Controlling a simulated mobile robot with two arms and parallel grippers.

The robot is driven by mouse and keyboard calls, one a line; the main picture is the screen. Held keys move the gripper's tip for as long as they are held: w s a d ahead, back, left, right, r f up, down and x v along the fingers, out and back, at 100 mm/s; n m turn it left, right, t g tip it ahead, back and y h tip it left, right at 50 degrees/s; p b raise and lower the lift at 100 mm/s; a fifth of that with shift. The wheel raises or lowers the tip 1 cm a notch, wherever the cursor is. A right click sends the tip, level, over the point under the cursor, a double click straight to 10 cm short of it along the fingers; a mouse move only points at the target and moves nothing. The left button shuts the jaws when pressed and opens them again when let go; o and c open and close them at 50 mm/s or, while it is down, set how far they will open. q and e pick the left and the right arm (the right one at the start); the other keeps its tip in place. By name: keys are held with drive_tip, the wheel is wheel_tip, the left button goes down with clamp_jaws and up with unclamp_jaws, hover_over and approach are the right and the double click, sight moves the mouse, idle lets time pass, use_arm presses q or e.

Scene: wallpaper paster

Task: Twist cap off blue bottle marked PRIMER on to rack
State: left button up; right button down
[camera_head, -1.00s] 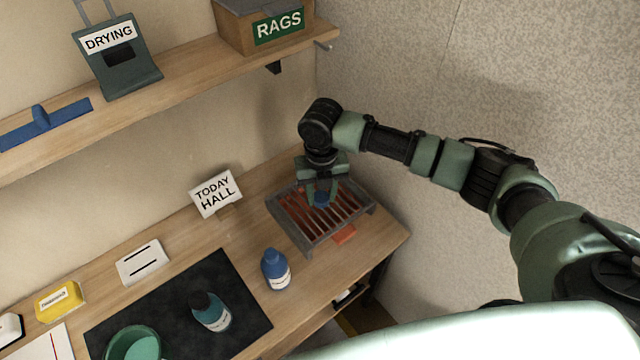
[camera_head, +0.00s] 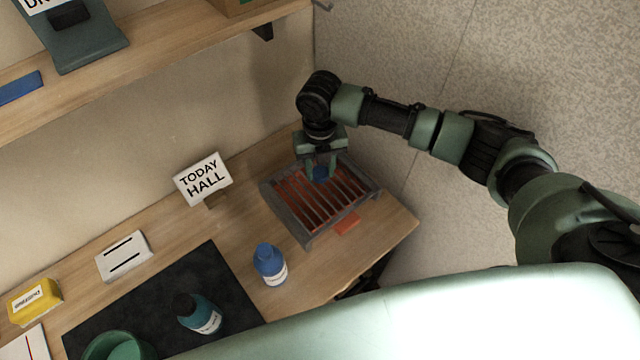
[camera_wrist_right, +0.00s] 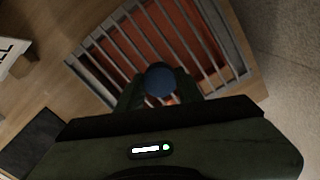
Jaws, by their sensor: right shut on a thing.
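My right gripper (camera_head: 320,170) is shut on a small round blue cap (camera_head: 320,174), over the back part of the rack (camera_head: 356,205). The rack is a grey frame with slanting bars over a red-orange base. In the right wrist view the cap (camera_wrist_right: 160,80) sits between the fingertips, in front of the bars; I cannot tell if it touches them. A blue bottle (camera_head: 268,262) with a white label stands upright on the bench, left of and nearer than the rack. Its label is too small to read, and I cannot clearly tell if its top is bare. My left gripper is not in view.
A teal bottle (camera_head: 200,314) with a dark top and a green tub (camera_head: 118,347) are on the black mat (camera_head: 225,285). A TODAY HALL sign (camera_head: 203,179) stands behind. A small red-orange block (camera_head: 347,223) lies by the rack's front. A shelf (camera_head: 190,50) hangs above.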

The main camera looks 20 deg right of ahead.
sight(320, 172)
drive_tip(key=shift+f+b, duration=1.9)
drive_tip(key=shift+f, duration=0.05)
drive_tip(key=shift+r, duration=0.1)
drive_tip(key=shift+s+f, duration=0.1)
drive_tip(key=shift+f, duration=0.1)
drive_tip(key=c, duration=0.9)
unclamp_jaws()
drive_tip(key=shift+r, duration=0.1)
